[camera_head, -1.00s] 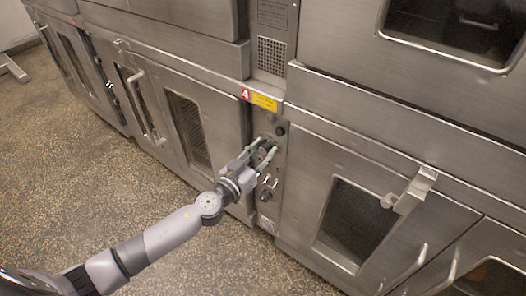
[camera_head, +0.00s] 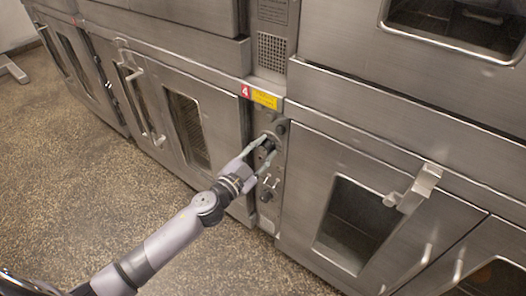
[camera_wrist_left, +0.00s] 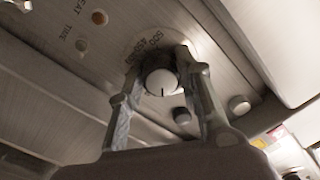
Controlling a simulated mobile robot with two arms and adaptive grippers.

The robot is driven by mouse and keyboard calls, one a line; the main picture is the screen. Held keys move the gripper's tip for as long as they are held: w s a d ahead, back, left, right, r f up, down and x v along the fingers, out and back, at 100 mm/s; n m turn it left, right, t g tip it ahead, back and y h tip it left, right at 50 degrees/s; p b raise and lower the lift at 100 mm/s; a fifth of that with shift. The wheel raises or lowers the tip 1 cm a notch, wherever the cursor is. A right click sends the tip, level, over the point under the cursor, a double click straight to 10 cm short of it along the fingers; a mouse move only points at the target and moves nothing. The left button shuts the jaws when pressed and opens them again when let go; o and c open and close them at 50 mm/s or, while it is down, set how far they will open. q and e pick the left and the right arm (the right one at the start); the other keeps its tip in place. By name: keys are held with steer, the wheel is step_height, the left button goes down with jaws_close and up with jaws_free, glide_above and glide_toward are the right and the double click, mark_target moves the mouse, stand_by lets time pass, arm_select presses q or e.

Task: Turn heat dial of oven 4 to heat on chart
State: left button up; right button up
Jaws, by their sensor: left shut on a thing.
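The heat dial (camera_wrist_left: 161,83) is a round knob with a dark pointer mark, on the oven's control panel (camera_head: 272,160). Numbers are printed around it, partly hidden by my fingers. My left gripper (camera_head: 264,156) reaches the panel below the red "4" label (camera_head: 245,92). In the left wrist view, the left gripper (camera_wrist_left: 160,88) has one finger on each side of the dial and is shut on it. In the head view the dial shows dark between the fingertips. My right gripper is not in view. No heat chart can be read in these frames.
A yellow label (camera_head: 264,99) sits beside the red 4. Other small knobs and switches (camera_head: 267,195) are lower on the panel. Oven doors with windows and protruding handles flank it; a latch (camera_head: 413,190) sticks out at right. The speckled floor is clear.

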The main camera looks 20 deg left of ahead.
arm_select(q)
steer(key=m, duration=0.5)
steer(key=shift+w+a+r+m, duration=0.1)
steer(key=shift+r+m, duration=0.05)
steer(key=shift+m, duration=0.15)
steer(key=m, duration=0.5)
steer(key=shift+m+h, duration=0.4)
steer(key=m, duration=0.2)
steer(key=shift+r+m, duration=0.1)
steer(key=shift+m, duration=0.3)
steer(key=m, duration=0.3)
steer(key=shift+m, duration=1.3)
steer(key=m, duration=0.2)
steer(key=shift+m+p, duration=0.35)
steer(key=shift+m, duration=0.05)
steer(key=shift+m+g, duration=0.3)
steer(key=shift+m, duration=0.4)
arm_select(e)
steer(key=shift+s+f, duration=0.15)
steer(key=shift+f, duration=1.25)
